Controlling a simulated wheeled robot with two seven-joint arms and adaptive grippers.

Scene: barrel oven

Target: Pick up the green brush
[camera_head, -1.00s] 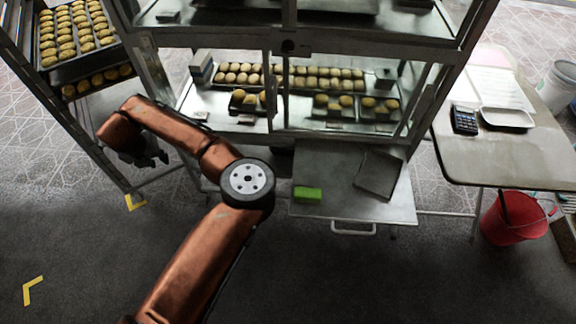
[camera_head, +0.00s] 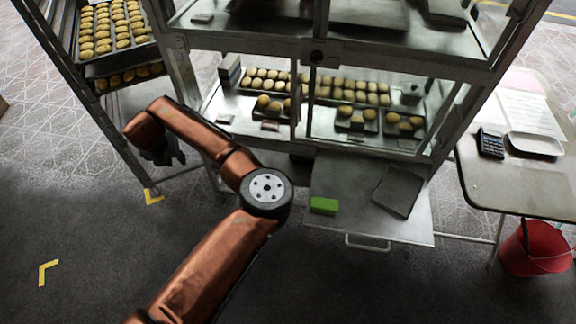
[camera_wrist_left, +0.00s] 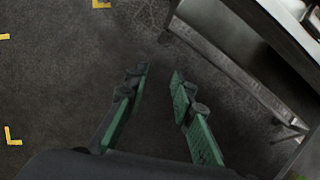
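The green brush (camera_head: 324,205) looks like a small bright green block. It lies near the left edge of the low metal shelf (camera_head: 385,228) at the front of the glass cabinet, in the head view. My left gripper (camera_head: 172,156) is to the left of the brush, well apart from it, near the rack's legs and partly hidden by its own arm. In the left wrist view the left gripper (camera_wrist_left: 158,97) has its two green-padded fingers spread, with only floor between them. A sliver of green shows at that view's bottom right corner. My right gripper is not in view.
The glass cabinet (camera_head: 317,54) with trays of buns stands behind the shelf. A flat dark tray (camera_head: 398,190) lies right of the brush. A rack of buns (camera_head: 112,40) stands at left, a table (camera_head: 515,185) and red bucket (camera_head: 535,248) at right. The floor in front is clear.

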